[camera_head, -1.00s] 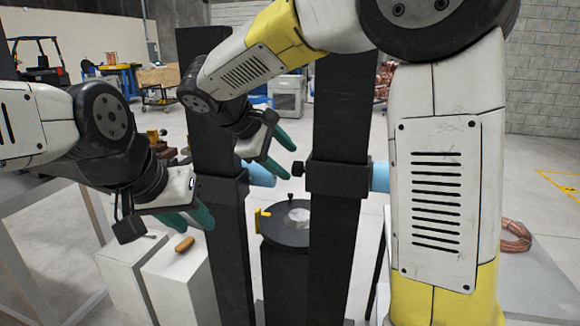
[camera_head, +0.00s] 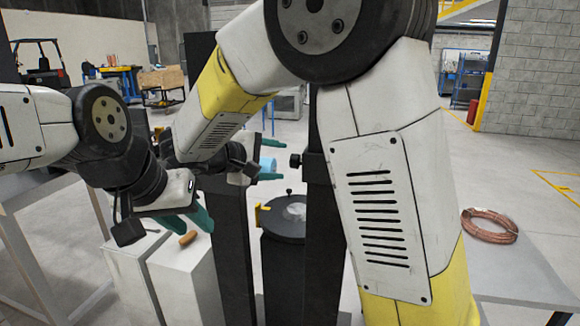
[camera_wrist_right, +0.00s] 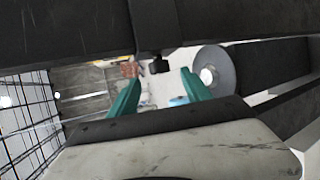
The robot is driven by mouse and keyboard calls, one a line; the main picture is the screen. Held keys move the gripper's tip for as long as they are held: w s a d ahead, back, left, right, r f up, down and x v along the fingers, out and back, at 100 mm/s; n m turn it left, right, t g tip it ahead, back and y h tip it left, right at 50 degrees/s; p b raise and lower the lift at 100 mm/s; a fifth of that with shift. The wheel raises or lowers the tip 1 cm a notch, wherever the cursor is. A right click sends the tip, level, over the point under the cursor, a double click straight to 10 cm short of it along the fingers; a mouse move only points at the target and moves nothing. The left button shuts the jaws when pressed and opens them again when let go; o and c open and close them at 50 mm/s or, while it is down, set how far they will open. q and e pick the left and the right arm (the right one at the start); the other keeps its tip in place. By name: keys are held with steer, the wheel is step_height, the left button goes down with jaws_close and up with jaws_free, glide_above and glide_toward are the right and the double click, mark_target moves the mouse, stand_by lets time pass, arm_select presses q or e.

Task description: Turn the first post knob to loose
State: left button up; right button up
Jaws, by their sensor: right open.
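A small black knob (camera_head: 295,160) sticks out leftward from the collar of the right-hand dark post (camera_head: 325,220). The left-hand dark post (camera_head: 233,240) stands beside it; no knob on it shows. My right gripper (camera_head: 275,160) is open and empty, its green fingertips pointing right, just short of the knob. In the right wrist view the knob (camera_wrist_right: 159,66) sits beyond and between the spread fingertips (camera_wrist_right: 160,79). A light blue tube end (camera_head: 267,166) shows behind the fingers. My left gripper (camera_head: 187,222) is low on the left; its finger gap is unclear.
A black round turntable (camera_head: 285,232) with a small yellow part (camera_head: 262,215) stands between the posts. A brown handle-like piece (camera_head: 187,238) lies on a white block by my left gripper. A copper coil (camera_head: 489,226) lies on a grey table at right.

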mark_target(294, 161)
steer(key=x, duration=0.7)
steer(key=shift+w+d+f, duration=0.1)
steer(key=shift+w+d, duration=0.1)
steer(key=shift+w, duration=0.1)
jaws_close()
